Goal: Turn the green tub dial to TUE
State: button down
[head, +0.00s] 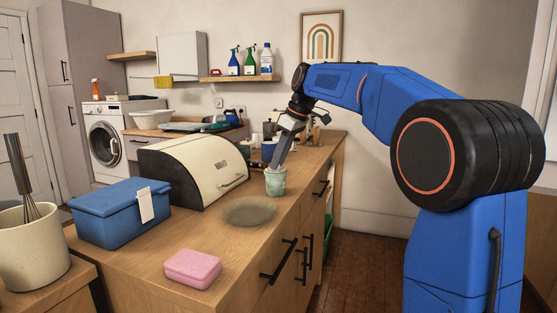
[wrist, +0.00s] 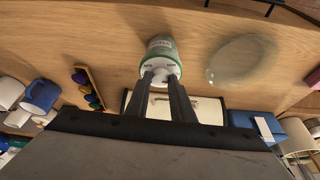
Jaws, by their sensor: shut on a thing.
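The green tub (head: 276,181) stands upright on the wooden counter, beside a round plate. In the wrist view the tub (wrist: 161,48) shows its pale top, the dial (wrist: 160,68), facing my gripper. Small marks on the dial are too small to read. My gripper (head: 274,168) comes down over the tub from above. In the wrist view its two fingertips (wrist: 160,80) meet the dial and are shut on it. The fingers hide part of the dial, so I cannot tell which day it points to.
A greenish plate (head: 249,211) lies close in front of the tub. A cream bread bin (head: 190,172) stands to its left. A blue box (head: 118,212) and a pink box (head: 192,268) are nearer. A blue mug (wrist: 40,95) and a capsule rack (wrist: 88,88) are behind.

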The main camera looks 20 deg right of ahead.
jog(key=shift+n+g, duration=0.3)
jog(key=shift+n, duration=0.4)
jog(key=c, duration=1.5)
grip_release()
jog(key=shift+d+r, duration=0.1)
jog(key=v, duration=1.7)
jog(key=shift+d, duration=0.25)
